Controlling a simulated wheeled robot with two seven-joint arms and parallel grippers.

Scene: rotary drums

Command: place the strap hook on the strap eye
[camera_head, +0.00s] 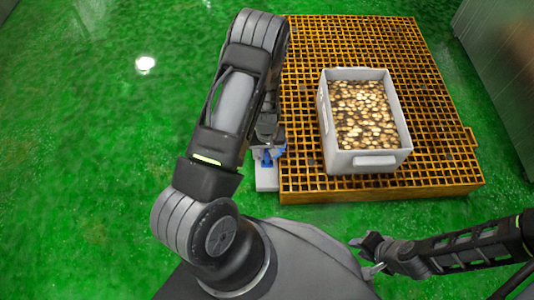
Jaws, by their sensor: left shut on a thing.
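My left gripper (268,148) points down at the left edge of the yellow grating, beside a pale grey upright block (266,181). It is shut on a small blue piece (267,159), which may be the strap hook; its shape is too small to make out. My own arm hides part of this spot. I cannot make out the strap eye, nor whether the blue piece touches the block. My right gripper (362,257) is low at the right, near my base, with its fingers apart and empty.
A yellow grating platform (437,115) stands on the green floor (70,150). A grey crate (375,160) full of brown and cream roundish pieces (361,113) rests on it. A grey metal wall (505,60) stands at the far right. The floor at left is clear.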

